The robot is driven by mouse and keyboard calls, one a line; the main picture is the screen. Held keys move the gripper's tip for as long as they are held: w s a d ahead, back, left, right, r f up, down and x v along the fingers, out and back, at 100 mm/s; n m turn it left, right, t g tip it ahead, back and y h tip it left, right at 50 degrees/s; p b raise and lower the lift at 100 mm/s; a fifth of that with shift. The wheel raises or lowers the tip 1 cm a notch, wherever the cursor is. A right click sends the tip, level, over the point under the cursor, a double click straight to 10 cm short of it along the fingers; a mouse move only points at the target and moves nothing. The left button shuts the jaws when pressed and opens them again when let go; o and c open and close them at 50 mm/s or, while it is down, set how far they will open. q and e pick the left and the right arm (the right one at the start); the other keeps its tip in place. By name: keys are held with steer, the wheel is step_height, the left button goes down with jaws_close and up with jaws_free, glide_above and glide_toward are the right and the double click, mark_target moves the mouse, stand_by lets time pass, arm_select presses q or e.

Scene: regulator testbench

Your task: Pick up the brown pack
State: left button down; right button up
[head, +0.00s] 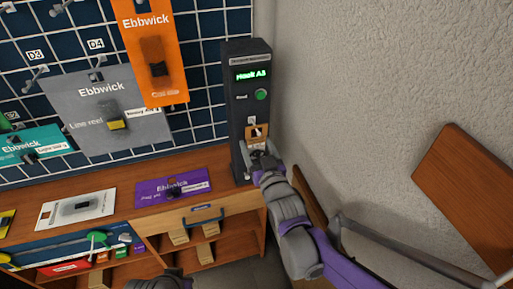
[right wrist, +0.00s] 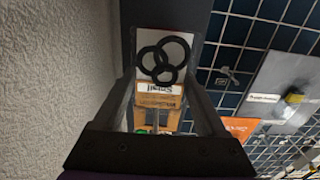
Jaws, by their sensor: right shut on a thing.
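The brown pack (head: 257,132) is upright in front of the dark test column in the head view. In the right wrist view, the brown pack (right wrist: 160,97) shows between the fingers, with upside-down print on a pale band. Black rings show on a white area beside the brown part. My right gripper (head: 259,153) is shut on the pack, coming from below in the head view. The right gripper's fingers (right wrist: 170,105) flank the pack in the wrist view. My left gripper's jaws are not in view; only a grey part of mine shows at the bottom edge.
The dark column (head: 240,130) has a lit green screen and a green button. A pegboard (head: 200,50) holds hanging packs, including an orange one (head: 152,50). A purple pack (head: 173,188) and a white pack (head: 75,208) lie on the wooden bench (head: 120,208). A wall closes the right side.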

steer(key=shift+c, duration=1.1)
steer(key=shift+r, duration=0.15)
